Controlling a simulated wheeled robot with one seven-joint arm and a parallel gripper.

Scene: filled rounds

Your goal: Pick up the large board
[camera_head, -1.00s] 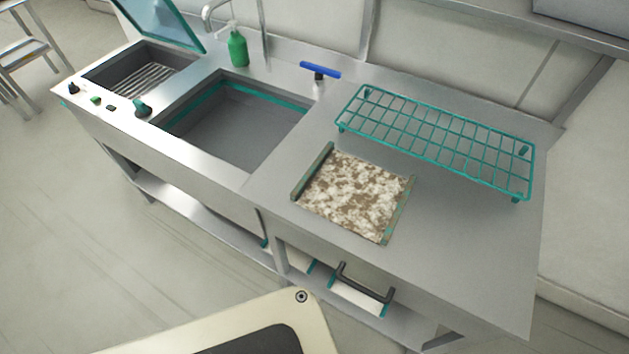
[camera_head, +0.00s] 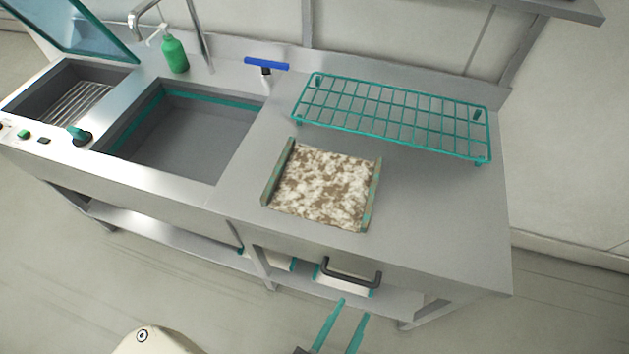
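A large square board (camera_head: 322,189), mottled brown and white with green strips along two sides, lies flat on the steel counter in the head view. It sits in front of the teal wire rack and right of the sink. My gripper (camera_head: 353,308) shows at the bottom edge as two teal fingers, parted with nothing between them. It is apart from the board, in front of the counter. The rest of my gripper is cut off by the frame.
A teal wire rack (camera_head: 394,115) stands behind the board. Left are a sink basin (camera_head: 185,130), a green soap bottle (camera_head: 174,54) and a blue-handled squeegee (camera_head: 266,65). A dark drawer handle (camera_head: 351,277) juts from the counter front. Counter right of the board is clear.

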